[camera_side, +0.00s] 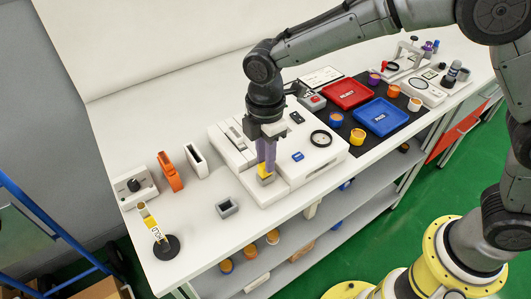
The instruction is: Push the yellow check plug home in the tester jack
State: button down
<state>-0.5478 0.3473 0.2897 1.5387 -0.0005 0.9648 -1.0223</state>
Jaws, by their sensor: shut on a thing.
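My gripper (266,158) points down over the white tester (318,163), its purple fingers closed on the yellow check plug (264,170). The plug's yellow body shows just below and between the fingertips. A grey jack (266,180) on the front left of the tester lies directly under the plug. The plug's lower end meets or enters the jack; how deep it sits cannot be told from here. The fingers hide part of the plug.
A small grey open block (228,208) stands on the table left of the tester. A yellow-topped stand (150,221), an orange holder (170,172) and a knob box (135,187) are further left. Red (348,94) and blue (380,117) trays lie right. The front-left table is mostly clear.

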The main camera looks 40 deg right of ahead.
jog(key=c, duration=0.6)
grip_release()
notch_tip(320, 180, up, 14)
jog(key=shift+f, duration=0.1)
